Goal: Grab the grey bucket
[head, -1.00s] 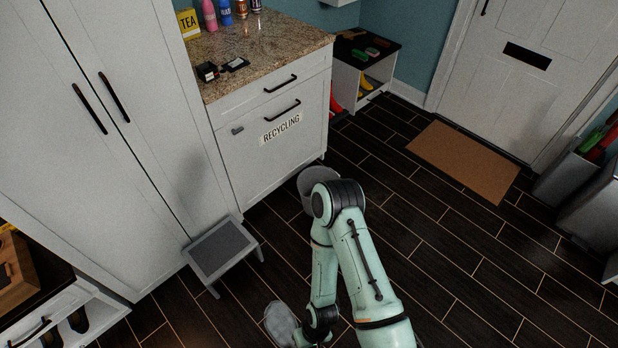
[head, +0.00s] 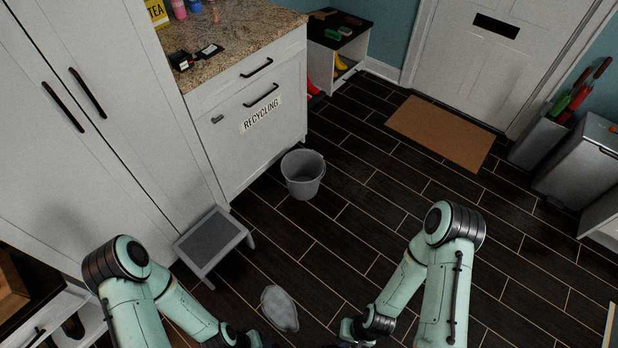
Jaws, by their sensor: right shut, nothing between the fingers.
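The grey bucket (head: 302,187) stands upright on the dark floor in the middle of the head view, in front of the recycling cabinet. It is open at the top, and nothing is touching it. My right gripper (head: 354,338) is at the bottom edge of the view, well below the bucket in the picture. It is shut and empty, and only a small dark part of it shows. My left arm comes in at the lower left; its wrist reaches the bottom edge and its gripper fingers are out of view.
A grey-topped step stool (head: 211,240) stands left of the bucket by the tall cabinet. A flat grey oval item (head: 279,308) lies on the floor between my arms. The recycling cabinet (head: 250,140) stands behind the bucket. Floor to the right is clear up to the brown doormat (head: 441,133).

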